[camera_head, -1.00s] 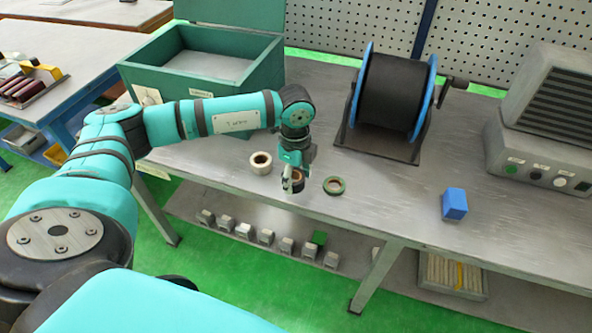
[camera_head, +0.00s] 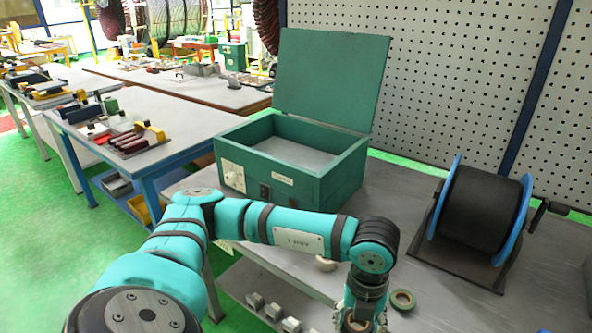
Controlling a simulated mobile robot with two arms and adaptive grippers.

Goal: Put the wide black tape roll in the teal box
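The teal box (camera_head: 229,176) stands open on the workbench, its lid raised at the back, and its visible floor looks empty. My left gripper (camera_head: 358,320) points down near the bench's front edge, to the right of and in front of the box. A dark roll with a brown core, seemingly the wide black tape roll (camera_head: 357,325), shows between its fingers. The fingers partly hide the roll, so I cannot tell whether they are closed on it. My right gripper is out of view.
A green tape roll (camera_head: 403,299) lies right of my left gripper. A pale tape roll (camera_head: 325,264) lies behind my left arm, partly hidden. A black cable spool (camera_head: 480,209) with blue flanges stands at the right. My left forearm crosses in front of the box.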

